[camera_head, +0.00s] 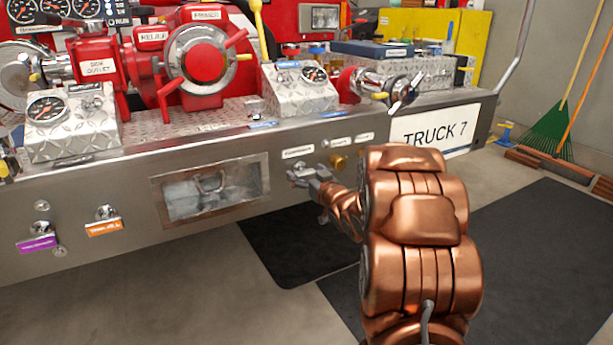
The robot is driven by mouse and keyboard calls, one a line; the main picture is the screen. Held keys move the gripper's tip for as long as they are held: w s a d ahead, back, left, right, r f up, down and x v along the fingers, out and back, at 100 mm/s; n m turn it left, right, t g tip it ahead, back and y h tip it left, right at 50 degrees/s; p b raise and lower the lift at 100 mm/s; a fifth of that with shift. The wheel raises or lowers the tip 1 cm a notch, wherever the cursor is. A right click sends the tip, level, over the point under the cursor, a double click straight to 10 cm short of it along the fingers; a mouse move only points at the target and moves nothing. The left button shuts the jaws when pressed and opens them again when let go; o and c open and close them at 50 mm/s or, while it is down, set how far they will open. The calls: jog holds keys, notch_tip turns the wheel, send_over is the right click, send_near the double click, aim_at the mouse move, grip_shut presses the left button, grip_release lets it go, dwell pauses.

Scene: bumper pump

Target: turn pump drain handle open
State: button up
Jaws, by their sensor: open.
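The steel bumper panel (120,172) carries several small labelled controls on its front face. A white label (298,152), too small to read, sits just above my gripper (305,178). My gripper is open, close to the panel face; contact cannot be told. At the left are a knob with an orange label (104,228) and one with a purple label (38,243).
A recessed window (212,190) is left of the gripper. Red valves (205,62) and gauge boxes (300,88) stand on the bumper top. A TRUCK 7 plate (436,132) is at the right.

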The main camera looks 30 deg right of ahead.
jog(key=shift+w, duration=0.15)
jog(key=c, duration=1.1)
